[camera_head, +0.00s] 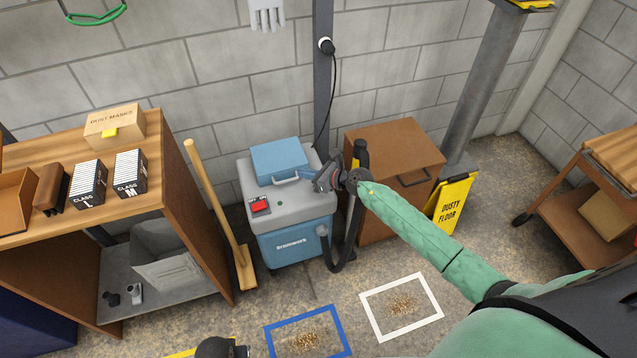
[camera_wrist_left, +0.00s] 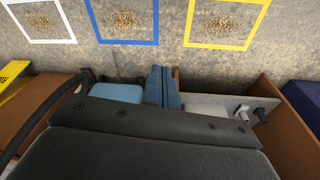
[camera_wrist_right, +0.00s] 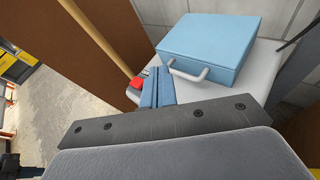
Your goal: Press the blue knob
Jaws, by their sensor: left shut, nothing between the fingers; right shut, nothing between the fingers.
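A grey-topped blue machine (camera_head: 290,242) stands against the wall, with a blue lidded box (camera_head: 279,160) and a red switch (camera_head: 260,206) on top. I cannot make out a separate blue knob in any view. My right gripper (camera_head: 306,173) is over the machine's top, beside the blue box's handle, its blue fingers shut and empty. In the right wrist view its fingers (camera_wrist_right: 157,88) show in front of the red switch (camera_wrist_right: 137,82) and the blue box (camera_wrist_right: 212,48). My left gripper (camera_wrist_left: 163,86) is shut and empty, pointing down over the floor side.
A wooden shelf (camera_head: 180,215) and a leaning wooden-handled tool (camera_head: 212,195) stand left of the machine. A brown cabinet (camera_head: 395,160), a black hose (camera_head: 349,235) and a yellow sign (camera_head: 452,203) are on the right. White (camera_head: 437,302) and blue floor frames (camera_head: 337,312) lie in front.

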